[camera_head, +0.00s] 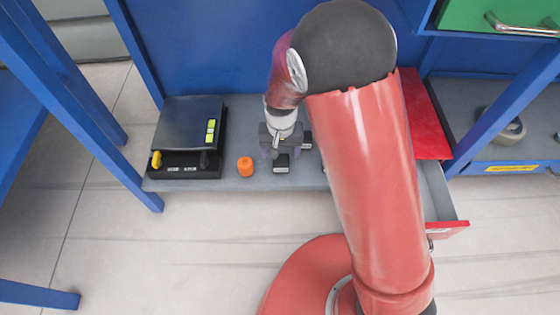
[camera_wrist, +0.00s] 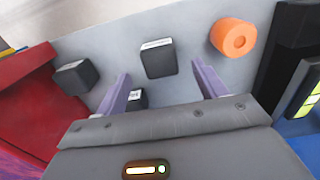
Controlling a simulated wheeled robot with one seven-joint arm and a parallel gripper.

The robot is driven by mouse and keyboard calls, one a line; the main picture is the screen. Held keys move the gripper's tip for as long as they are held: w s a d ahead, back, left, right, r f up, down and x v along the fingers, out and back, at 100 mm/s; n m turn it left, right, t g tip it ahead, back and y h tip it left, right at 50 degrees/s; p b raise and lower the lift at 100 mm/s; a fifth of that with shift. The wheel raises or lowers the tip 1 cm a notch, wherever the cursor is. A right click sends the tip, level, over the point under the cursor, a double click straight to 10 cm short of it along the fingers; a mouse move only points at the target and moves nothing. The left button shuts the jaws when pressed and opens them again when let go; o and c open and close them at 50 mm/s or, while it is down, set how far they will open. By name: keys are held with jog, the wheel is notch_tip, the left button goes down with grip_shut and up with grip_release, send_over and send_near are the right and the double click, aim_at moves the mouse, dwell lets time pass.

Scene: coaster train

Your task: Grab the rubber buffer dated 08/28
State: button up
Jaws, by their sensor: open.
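Several small black blocks with white labels, which look like the rubber buffers, sit on the grey shelf. In the wrist view one block (camera_wrist: 159,59) lies beyond and between my open fingers, a second block (camera_wrist: 76,77) is to the left, and a third block (camera_wrist: 137,98) is partly hidden by my left finger. The label dates are too small to read. My gripper (camera_wrist: 161,85) is open and empty. In the head view my gripper (camera_head: 276,147) is above the shelf, with one block (camera_head: 281,164) just in front of it and another block (camera_head: 307,141) at its right.
An orange cylinder (camera_head: 245,166) stands left of the blocks, also visible in the wrist view (camera_wrist: 233,37). A black device (camera_head: 187,130) with yellow parts is farther left. A red panel (camera_head: 426,115) lies right of my arm. The grey shelf (camera_head: 232,182) ends at the front edge.

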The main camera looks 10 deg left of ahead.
aim_at(281, 159)
notch_tip(281, 159, down, 5)
jog(key=shift+f+b, duration=0.1)
jog(key=shift+b, duration=0.55)
jog(key=c, duration=1.1)
jog(key=shift+c, duration=0.2)
